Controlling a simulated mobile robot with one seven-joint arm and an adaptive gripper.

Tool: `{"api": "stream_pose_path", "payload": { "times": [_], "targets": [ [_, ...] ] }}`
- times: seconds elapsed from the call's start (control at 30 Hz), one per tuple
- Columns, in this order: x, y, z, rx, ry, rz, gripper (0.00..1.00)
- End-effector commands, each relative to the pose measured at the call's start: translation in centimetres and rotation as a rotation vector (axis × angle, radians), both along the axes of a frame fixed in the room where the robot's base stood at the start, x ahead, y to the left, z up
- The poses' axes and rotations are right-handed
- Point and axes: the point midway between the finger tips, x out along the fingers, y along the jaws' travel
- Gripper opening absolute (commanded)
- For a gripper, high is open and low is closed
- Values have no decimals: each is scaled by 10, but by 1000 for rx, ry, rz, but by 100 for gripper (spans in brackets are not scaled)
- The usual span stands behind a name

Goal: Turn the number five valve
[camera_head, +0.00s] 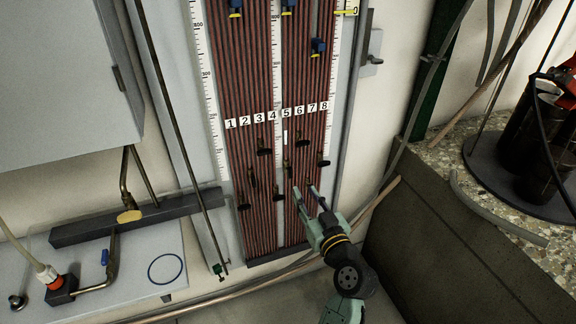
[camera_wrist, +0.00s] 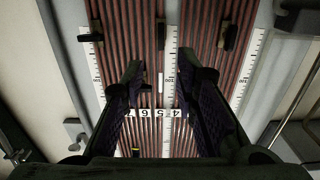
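The numbered tube panel shows in the head view, with the number 5 label (camera_head: 286,113) on its row of white tags. A dark valve (camera_head: 287,168) sits below that label and a short white strip; I take it as the number five valve. In the wrist view the tags are upside down, and this dark valve (camera_wrist: 160,33) appears upright beyond the fingertips, near the gap's centre line. My gripper (camera_head: 305,189) is open, low and right of the valve in the head view. Its fingers (camera_wrist: 160,72) are apart with no object visibly held. Contact with the panel cannot be told.
Other dark valves crowd the panel, including one at upper right (camera_head: 302,142), one at upper left (camera_head: 264,147) and one at far right (camera_head: 324,162). A grey cabinet (camera_head: 65,75) stands left. A concrete-like wall (camera_head: 440,230) lies right.

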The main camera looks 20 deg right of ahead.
Motion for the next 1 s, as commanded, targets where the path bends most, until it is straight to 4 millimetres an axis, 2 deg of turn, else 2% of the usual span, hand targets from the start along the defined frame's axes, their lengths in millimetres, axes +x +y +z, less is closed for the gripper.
{"api": "stream_pose_path", "payload": {
  "times": [0.3, 0.5, 0.7, 1.0],
  "targets": [
    [57, 3, 5, 0, -1, 4, 28],
    [89, 4, 3, 0, -1, 3, 28],
    [102, 5, 2, -1, -1, 1, 28],
    [103, 5, 1, -1, -2, 1, 26]
  ]
}}
